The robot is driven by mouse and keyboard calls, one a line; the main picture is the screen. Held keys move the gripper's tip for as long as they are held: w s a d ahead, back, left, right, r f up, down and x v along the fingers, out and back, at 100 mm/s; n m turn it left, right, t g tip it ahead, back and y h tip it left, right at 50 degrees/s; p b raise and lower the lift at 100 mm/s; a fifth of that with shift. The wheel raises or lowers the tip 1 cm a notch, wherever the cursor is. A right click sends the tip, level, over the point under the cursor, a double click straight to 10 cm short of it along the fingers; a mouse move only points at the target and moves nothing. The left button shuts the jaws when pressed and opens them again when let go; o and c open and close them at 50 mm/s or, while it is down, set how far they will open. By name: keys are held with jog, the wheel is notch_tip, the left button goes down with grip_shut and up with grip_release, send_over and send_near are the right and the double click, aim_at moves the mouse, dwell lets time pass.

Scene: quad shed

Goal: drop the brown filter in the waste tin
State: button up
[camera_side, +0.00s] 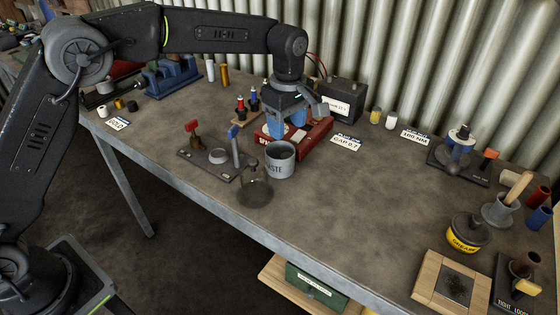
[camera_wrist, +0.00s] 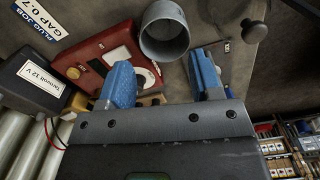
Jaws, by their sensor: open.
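In the wrist view, the gap between the fingers (camera_wrist: 164,76) is empty. I cannot pick out the brown filter for sure.
The red case (camera_side: 314,134) lies under and beside my gripper. A plate with upright red- and blue-topped levers (camera_side: 205,163) is left of the tin. A black battery (camera_side: 341,98) stands behind. The middle right of the bench is clear; a grease tub (camera_side: 465,235) stands farther right.

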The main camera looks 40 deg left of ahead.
notch_tip(320, 180, up, 14)
dwell(0.5)
jog(key=s+a+r+m+t, duration=0.2)
jog(key=s+a+m, duration=0.2)
jog(key=s, duration=0.4)
jog(key=s+a+r+m+t, duration=0.1)
jog(key=s+a+r+m, duration=0.3)
jog(key=s, duration=0.3)
jog(key=s+a+f+m+t, duration=0.1)
jog(key=s+a+f+m, duration=0.1)
jog(key=s+f+m, duration=0.2)
jog(key=s+a+f+m+t, duration=0.1)
jog(key=s+a+f+m, duration=0.2)
jog(key=s+f, duration=0.5)
jog(key=s, duration=0.4)
jog(key=shift+f+m+t, duration=0.2)
jog(key=shift+m+t, duration=0.1)
jog(key=shift+m, duration=0.1)
